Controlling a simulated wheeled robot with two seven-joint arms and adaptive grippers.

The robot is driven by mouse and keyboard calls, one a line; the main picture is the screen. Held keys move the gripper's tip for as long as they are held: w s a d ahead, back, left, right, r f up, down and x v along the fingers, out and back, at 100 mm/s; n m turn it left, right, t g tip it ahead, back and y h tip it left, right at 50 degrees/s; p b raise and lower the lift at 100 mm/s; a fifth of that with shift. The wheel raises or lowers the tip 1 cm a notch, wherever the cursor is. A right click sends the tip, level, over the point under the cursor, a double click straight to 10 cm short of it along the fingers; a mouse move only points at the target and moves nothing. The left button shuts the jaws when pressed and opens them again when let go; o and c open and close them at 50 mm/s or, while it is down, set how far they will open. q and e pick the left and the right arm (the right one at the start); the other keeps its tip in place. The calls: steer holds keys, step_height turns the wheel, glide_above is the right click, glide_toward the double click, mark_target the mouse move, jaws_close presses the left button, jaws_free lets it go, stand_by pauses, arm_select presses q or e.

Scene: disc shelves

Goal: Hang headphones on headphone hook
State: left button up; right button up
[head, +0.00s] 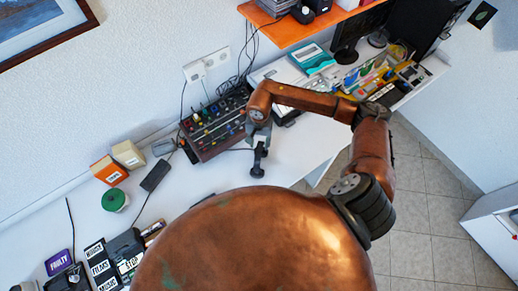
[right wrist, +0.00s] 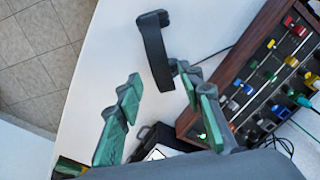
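The black headphones (right wrist: 152,45) are on the white desk and show as a curved band in the right wrist view. In the head view a dark piece of them (head: 258,171) shows just below my right gripper (head: 259,143). In the right wrist view my right gripper (right wrist: 163,82) is open, with its green-padded fingers apart. The near end of the band appears between or just beyond the fingertips; I cannot tell whether they touch. I cannot make out the headphone hook in either view. My left gripper is not in view.
A mixer panel with knobs (head: 215,125) stands left of the gripper, also in the right wrist view (right wrist: 265,75). An orange shelf (head: 290,27) hangs above the desk. Small boxes (head: 108,170) and a green spool (head: 114,200) lie left. Desk (head: 300,150) right of the gripper is clear.

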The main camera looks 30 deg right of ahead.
step_height(320, 180, up, 6)
steer(key=b, duration=0.1)
steer(key=shift+r, duration=0.1)
stand_by(0.6)
